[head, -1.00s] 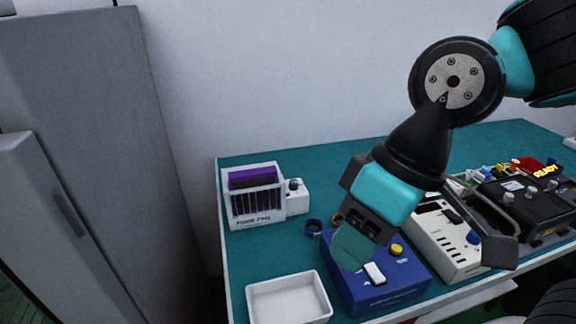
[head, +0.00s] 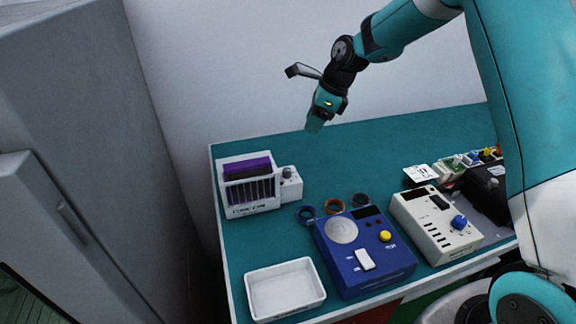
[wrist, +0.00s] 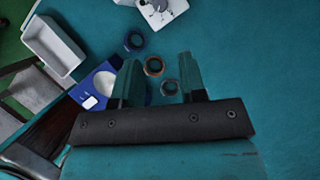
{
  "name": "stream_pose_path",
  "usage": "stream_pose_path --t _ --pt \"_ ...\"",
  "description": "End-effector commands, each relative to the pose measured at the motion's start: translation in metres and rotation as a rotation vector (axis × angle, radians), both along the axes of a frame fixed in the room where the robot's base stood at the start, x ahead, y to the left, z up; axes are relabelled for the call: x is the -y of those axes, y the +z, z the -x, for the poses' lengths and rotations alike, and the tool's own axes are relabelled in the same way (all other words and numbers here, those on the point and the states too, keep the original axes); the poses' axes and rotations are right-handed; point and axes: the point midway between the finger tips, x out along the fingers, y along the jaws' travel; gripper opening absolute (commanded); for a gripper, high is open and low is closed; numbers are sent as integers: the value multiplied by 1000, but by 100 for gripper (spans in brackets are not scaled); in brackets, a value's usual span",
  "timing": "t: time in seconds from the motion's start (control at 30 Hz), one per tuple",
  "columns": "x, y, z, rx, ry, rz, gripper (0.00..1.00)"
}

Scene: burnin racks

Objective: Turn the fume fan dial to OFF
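The fume fan (head: 234,204) is a white slatted box with a purple top at the back left of the teal bench. Its grey dial (head: 288,172) sits on a small white block (head: 291,189) joined to its right side. The dial's pointer setting is too small to read. Part of the white block (wrist: 172,14) shows at the top edge of the wrist view. My gripper (head: 314,126) is above the back of the bench, up and to the right of the dial, not touching it. In the wrist view my gripper (wrist: 159,58) has its fingers apart with nothing between them.
A blue box (head: 372,262) with a yellow knob, a cream instrument (head: 432,228) with a blue knob, several rings (head: 333,206) and a white tray (head: 286,291) stand on the bench. A grey cabinet (head: 70,130) is at left. The back middle of the bench is clear.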

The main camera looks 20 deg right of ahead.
Motion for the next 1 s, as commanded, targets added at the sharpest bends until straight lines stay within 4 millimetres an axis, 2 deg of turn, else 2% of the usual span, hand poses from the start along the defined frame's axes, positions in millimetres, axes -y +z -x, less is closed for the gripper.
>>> stream_pose_path --t 0.17,0.7,0.83,1.0 --pt "-8 -22 -3 -7 -6 -1 38" --pt "-49 -130 -22 -5 -3 0 38" --pt "-56 -147 -26 -3 -2 0 38" --pt "-59 -157 -28 -1 -3 0 38"
